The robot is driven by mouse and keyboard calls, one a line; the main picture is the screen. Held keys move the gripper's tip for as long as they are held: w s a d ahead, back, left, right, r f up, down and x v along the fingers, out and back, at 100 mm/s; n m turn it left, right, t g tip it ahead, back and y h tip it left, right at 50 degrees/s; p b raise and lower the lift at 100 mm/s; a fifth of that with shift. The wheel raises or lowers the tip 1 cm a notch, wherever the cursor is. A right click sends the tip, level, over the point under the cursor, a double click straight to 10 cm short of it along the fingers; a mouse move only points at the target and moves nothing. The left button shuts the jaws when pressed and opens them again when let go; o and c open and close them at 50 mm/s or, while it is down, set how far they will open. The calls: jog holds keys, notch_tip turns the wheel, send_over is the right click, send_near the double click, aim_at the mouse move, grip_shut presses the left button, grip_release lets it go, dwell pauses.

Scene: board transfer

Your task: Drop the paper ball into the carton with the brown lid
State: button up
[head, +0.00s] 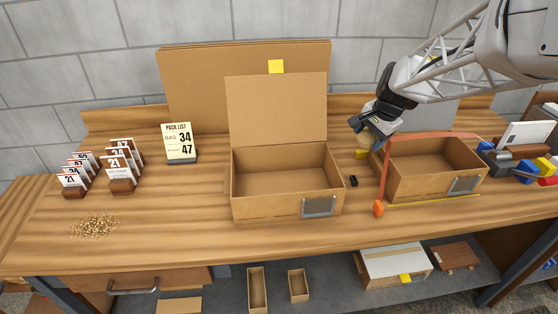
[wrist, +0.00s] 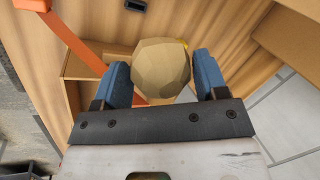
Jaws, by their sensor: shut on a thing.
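The paper ball (wrist: 161,68) is a tan, faceted lump held between the two blue fingers of my gripper (wrist: 163,76) in the wrist view. In the head view my gripper (head: 374,134) is above the bench, between the two cartons and toward the back, with the ball (head: 367,141) partly showing below it. The carton with the brown lid (head: 285,208) stands open at the centre of the bench, its lid (head: 277,110) raised upright at the back. Its visible inside looks empty. My gripper is to the right of this carton, not over it.
A second open carton (head: 437,182) stands on the right, with an orange strap (head: 386,175) across it. A small black object (head: 353,181) and a yellow block (head: 362,154) lie between the cartons. A pack list sign (head: 179,143) and card holders (head: 121,186) stand left.

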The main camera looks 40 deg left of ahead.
jog(key=s+a+n, duration=0.2)
jog(key=s+a, duration=1.2)
jog(key=s, duration=0.4)
jog(key=shift+s+r+n+g, duration=0.2)
jog(key=shift+r+n+g, duration=0.1)
jog(key=shift+r+g, duration=0.15)
jog(key=shift+d+f, duration=0.1)
jog(key=shift+f, duration=0.05)
jog(key=shift+f, duration=2.85)
jog(key=o, duration=1)
jog(key=shift+v, duration=3.9)
